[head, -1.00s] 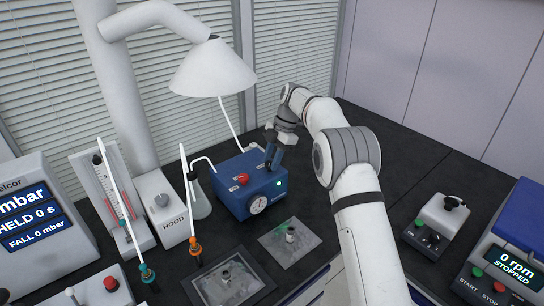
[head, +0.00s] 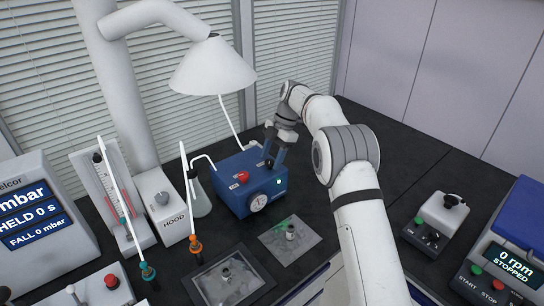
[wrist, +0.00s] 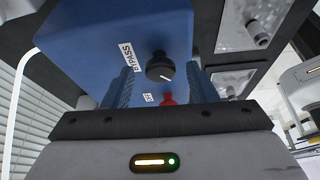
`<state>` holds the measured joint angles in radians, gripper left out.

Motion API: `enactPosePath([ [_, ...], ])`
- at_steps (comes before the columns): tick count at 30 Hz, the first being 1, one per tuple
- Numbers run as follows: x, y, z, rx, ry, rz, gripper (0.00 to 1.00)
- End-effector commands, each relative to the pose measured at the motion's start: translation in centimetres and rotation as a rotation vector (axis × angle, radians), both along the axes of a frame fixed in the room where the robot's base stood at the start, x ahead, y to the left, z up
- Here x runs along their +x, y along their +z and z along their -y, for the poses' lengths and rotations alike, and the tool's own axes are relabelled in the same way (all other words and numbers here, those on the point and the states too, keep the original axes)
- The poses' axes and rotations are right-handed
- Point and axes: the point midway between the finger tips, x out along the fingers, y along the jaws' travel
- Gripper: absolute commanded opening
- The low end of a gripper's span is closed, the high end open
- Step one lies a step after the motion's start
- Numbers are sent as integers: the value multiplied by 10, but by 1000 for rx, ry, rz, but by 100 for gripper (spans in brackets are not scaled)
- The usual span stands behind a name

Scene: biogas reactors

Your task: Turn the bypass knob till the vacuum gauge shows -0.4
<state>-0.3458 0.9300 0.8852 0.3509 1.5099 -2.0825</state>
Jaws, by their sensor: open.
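The blue vacuum pump box (head: 236,202) stands on the dark bench in the head view. Its round white vacuum gauge (head: 258,202) is on the front face; the reading is too small to make out. The black bypass knob (wrist: 160,67) sits on the box's top beside a BYPASS label in the wrist view, with a white pointer mark towards the lower right. It also shows small in the head view (head: 269,163). My gripper (head: 276,157) is above the box top, pointing down. Its blue fingers (wrist: 162,82) are open, one to each side of the knob, with gaps.
A red knob (head: 242,176) is on the box top near the bypass knob. A glass flask (head: 199,200) with tubing and a HOOD control (head: 165,206) stand left. A white lamp shade (head: 212,70) hangs above.

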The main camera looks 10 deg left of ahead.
Motion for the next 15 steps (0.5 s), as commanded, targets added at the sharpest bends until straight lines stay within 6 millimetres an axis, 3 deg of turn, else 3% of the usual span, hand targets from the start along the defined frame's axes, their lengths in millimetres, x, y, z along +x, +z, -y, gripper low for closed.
enactPosePath([
  [5, 2, 6, 2, 1, 0, 1, 52],
  [15, 17, 56, 16, 0, 0, 1, 52],
])
